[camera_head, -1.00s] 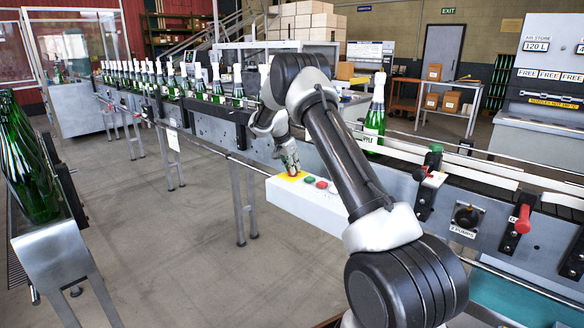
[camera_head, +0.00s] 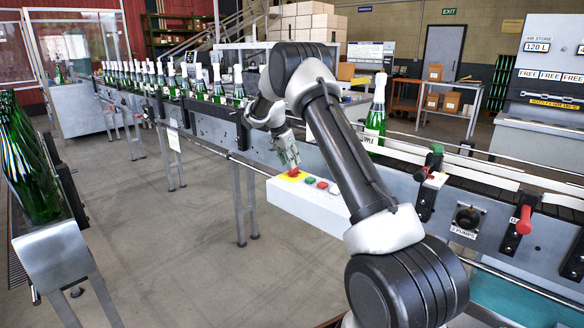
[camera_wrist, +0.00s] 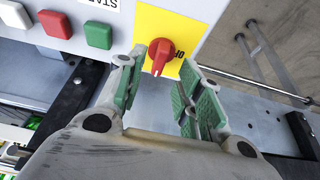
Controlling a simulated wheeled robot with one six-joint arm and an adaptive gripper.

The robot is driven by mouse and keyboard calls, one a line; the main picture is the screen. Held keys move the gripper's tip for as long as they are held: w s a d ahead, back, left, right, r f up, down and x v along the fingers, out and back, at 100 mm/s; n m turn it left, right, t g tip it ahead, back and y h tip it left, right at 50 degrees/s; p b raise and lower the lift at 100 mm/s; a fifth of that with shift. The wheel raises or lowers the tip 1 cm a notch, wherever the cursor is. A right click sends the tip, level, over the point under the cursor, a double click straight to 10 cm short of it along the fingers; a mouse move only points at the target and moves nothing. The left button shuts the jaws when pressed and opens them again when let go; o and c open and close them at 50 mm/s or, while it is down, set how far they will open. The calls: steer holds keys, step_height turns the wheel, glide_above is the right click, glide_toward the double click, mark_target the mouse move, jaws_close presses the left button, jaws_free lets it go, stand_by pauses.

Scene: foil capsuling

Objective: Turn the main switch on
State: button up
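The main switch is a red rotary knob (camera_wrist: 160,56) on a yellow plate (camera_wrist: 143,22). My gripper (camera_wrist: 161,62) is open, with green-padded fingers on either side of the knob in the picture. In the head view my gripper (camera_head: 290,160) is just above the knob. Contact cannot be told.
A green button (camera_wrist: 98,35) and a red button (camera_wrist: 55,23) sit beside the switch on the box. The conveyor (camera_head: 205,122) with several bottles runs behind it. One foiled bottle (camera_head: 376,118) stands right of my arm.

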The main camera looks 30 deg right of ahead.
steer(key=v, duration=0.7)
steer(key=shift+r, duration=0.25)
steer(key=shift+s+a, duration=0.1)
steer(key=shift+a, duration=0.05)
